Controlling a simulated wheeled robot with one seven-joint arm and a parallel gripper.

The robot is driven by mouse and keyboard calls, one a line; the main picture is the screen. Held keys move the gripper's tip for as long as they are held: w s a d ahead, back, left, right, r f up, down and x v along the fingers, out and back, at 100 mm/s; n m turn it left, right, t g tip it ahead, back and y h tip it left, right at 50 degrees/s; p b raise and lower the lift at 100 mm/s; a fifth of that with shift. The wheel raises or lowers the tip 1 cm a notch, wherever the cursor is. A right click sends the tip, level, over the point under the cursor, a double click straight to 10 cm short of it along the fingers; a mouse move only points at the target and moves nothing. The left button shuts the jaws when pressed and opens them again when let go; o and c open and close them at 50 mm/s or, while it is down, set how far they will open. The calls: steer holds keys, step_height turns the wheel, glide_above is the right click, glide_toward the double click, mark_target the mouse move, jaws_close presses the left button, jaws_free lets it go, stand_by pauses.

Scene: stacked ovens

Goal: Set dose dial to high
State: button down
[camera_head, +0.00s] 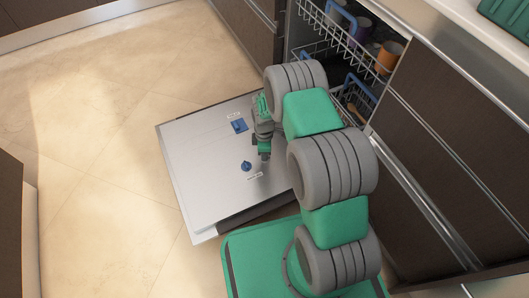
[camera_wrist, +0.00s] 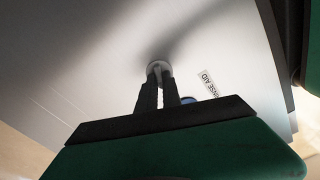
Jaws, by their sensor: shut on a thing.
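The dishwasher door (camera_head: 205,185) lies open and flat, its silver inner face up. In the wrist view, my gripper (camera_wrist: 159,78) is shut on a small pale round knob (camera_wrist: 158,66) on the door face, which looks like the dose dial. Its markings and setting cannot be read. In the head view, my gripper (camera_head: 264,154) is low over the door and hides this knob. A blue knob (camera_head: 246,166) is on the door left of my gripper. In the wrist view, a "RINSE AID" label (camera_wrist: 207,84) shows right of the fingers, near a partly hidden blue part (camera_wrist: 188,100).
A blue square part (camera_head: 239,125) with a small label is farther up the door. Dark cabinets (camera_head: 440,150) line the right. The tiled floor (camera_head: 100,120) at left is clear.

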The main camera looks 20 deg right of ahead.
steer(key=n, duration=0.5)
steer(key=shift+s+n+p, duration=0.1)
steer(key=shift+n+p, duration=0.2)
steer(key=n, duration=0.5)
steer(key=shift+s, duration=0.1)
steer(key=shift+n, duration=0.3)
steer(key=c, duration=1.5)
jaws_free()
step_height(320, 180, up, 8)
steer(key=p, duration=0.3)
steer(key=shift+p, duration=0.35)
steer(key=shift+f, duration=0.1)
